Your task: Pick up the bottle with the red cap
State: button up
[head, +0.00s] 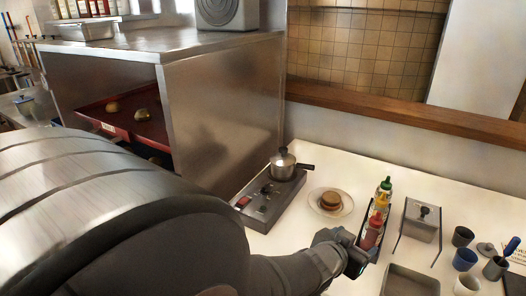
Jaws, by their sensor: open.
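A row of squeeze bottles stands in a dark narrow caddy (362,229) on the white counter. The bottle with the red cap (372,232) is at the near end of the row, with a yellow bottle (380,204) behind it and a green-capped bottle (386,185) at the far end. My gripper (358,259) is open, low at the near end of the caddy, close to the red-capped bottle. I cannot tell whether it touches the bottle. My arm hides the counter to the left and the fingers are small in view.
Left of the caddy are a plate (318,203) with a bun and a burner (262,206) with a small pot (283,166). To the right are a lidded metal container (421,222), a metal tray (408,281) and several cups. A steel cabinet (225,115) stands behind.

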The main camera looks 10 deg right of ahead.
aim_at(369, 231)
jog(key=x, duration=0.9)
jog(key=shift+w+d+f, duration=0.15)
jog(key=shift+d, duration=0.15)
jog(key=shift+x, duration=2.65)
jog(key=shift+c, duration=0.4)
jog(key=c, duration=1.1)
